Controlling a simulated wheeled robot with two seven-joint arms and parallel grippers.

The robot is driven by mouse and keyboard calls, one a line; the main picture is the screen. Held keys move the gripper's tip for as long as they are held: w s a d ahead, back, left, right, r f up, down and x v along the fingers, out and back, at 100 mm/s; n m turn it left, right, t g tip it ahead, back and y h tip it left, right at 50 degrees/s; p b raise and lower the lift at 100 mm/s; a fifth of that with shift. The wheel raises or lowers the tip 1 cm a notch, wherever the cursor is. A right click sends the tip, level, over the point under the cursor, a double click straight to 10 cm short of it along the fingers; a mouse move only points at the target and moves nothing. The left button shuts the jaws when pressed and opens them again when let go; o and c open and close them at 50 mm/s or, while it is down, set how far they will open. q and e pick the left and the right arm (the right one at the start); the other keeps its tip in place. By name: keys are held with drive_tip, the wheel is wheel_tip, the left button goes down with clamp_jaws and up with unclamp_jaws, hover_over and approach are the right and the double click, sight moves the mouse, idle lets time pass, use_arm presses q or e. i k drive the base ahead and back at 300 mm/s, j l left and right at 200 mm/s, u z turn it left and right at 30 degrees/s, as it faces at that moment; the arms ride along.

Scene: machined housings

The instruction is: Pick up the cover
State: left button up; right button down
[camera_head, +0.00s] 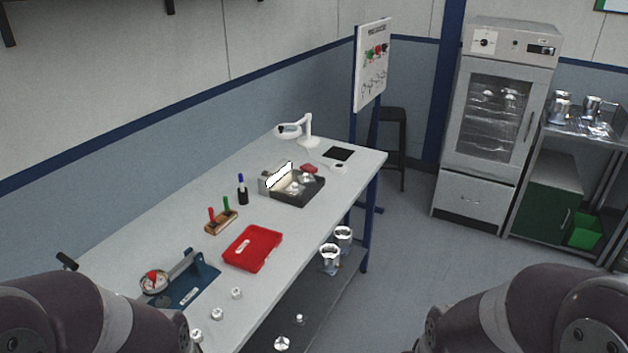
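I cannot tell for sure which thing is the cover. Small silver metal parts stand near the front of the long table: one (236,293), another (217,314), and one (196,336) beside my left arm. Larger silver housings (330,258) are below the tabletop on the right, above or on a dark lower shelf (325,293). Smaller silver pieces (282,343) also lie lower down on that shelf. My two arms show at the bottom left and bottom right corners. Neither gripper is in view.
The table (180,240) also bears a red tray (253,248), a blue fixture with a dial gauge (155,281), a wooden tool block (221,222), a black pen cup (243,196), a dark box of parts (300,188) and a white lamp (307,130). Open floor lies right.

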sight(307, 178)
drive_tip(key=i+l+z, duration=0.6)
drive_tip(key=i, duration=0.25)
drive_tip(key=i+z, duration=0.25)
drive_tip(key=i, duration=0.2)
drive_tip(key=i+l, duration=0.1)
drive_tip(key=i, duration=0.75)
drive_tip(key=i+l, duration=0.1)
drive_tip(key=i, duration=0.8)
drive_tip(key=i+u, duration=0.2)
drive_tip(key=u, duration=0.25)
drive_tip(key=i+u, duration=0.25)
drive_tip(key=u, duration=0.15)
drive_tip(key=i+u, duration=0.25)
drive_tip(key=u, duration=0.2)
drive_tip(key=i+l+u, duration=0.2)
drive_tip(key=u, duration=0.25)
drive_tip(key=i+u, duration=0.2)
drive_tip(key=u, duration=0.15)
drive_tip(key=i+l+u, duration=0.15)
drive_tip(key=u, duration=0.15)
